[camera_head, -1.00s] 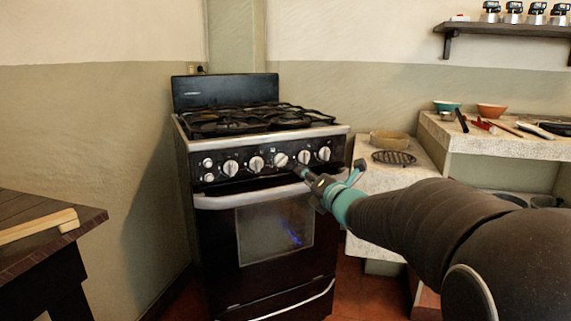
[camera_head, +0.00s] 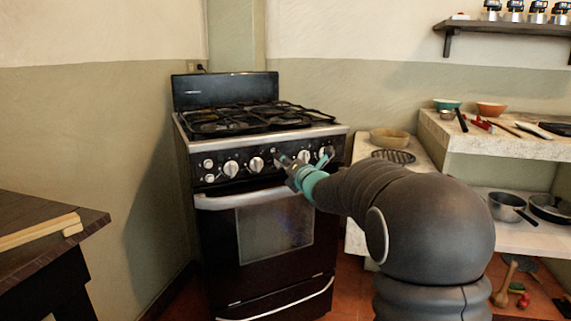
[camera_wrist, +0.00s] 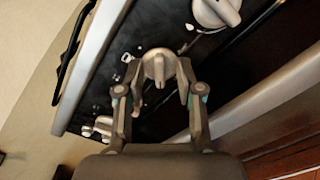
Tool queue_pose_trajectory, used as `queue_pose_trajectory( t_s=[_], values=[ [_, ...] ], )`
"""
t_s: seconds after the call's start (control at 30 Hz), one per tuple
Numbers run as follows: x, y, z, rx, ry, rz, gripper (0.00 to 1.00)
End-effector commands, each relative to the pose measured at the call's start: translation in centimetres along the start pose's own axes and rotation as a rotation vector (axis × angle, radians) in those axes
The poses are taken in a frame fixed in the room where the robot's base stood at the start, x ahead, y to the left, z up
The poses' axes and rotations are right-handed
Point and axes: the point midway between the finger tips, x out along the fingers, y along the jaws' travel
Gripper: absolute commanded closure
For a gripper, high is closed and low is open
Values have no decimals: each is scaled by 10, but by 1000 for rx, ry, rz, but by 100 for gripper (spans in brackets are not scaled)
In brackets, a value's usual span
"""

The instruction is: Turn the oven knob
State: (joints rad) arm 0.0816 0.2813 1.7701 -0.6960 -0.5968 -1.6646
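The black oven (camera_head: 222,225) stands against the wall with a row of silver knobs on its front panel. My gripper (camera_head: 281,158) is at the middle of this row and largely covers one knob. In the wrist view that round silver knob (camera_wrist: 158,66) sits between the two fingers of my gripper (camera_wrist: 159,76). The fingers are spread, one on each side of the knob, with narrow gaps showing; contact is hard to tell. A neighbouring knob (camera_wrist: 215,12) is at the top right of the wrist view.
The oven door handle (camera_head: 240,201) runs just below the knobs. Black burner grates (camera_head: 235,119) lie on top. A stone counter (camera_head: 500,143) with bowls and utensils is at the right. A wooden table (camera_head: 40,240) is at the left. The floor before the oven is partly hidden by my arm.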

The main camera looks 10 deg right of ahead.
Motion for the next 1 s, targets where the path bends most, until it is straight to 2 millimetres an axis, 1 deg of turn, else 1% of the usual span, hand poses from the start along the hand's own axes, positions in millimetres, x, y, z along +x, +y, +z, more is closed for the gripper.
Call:
queue_pose_trajectory(
  t_s=[0.13,0.17,0.2,0.27,0.3,0.67,0.87,1.0],
  values=[
    [0,0,0,0,0,0,64],
    [0,0,0,0,0,0,71],
    [0,0,0,0,0,0,81],
    [0,0,0,0,0,0,96],
    [0,0,0,0,0,0,100],
    [0,0,0,21,0,0,100],
    [0,-1,0,106,-1,0,100],
    [0,-2,-1,208,-1,0,100]
  ],
)
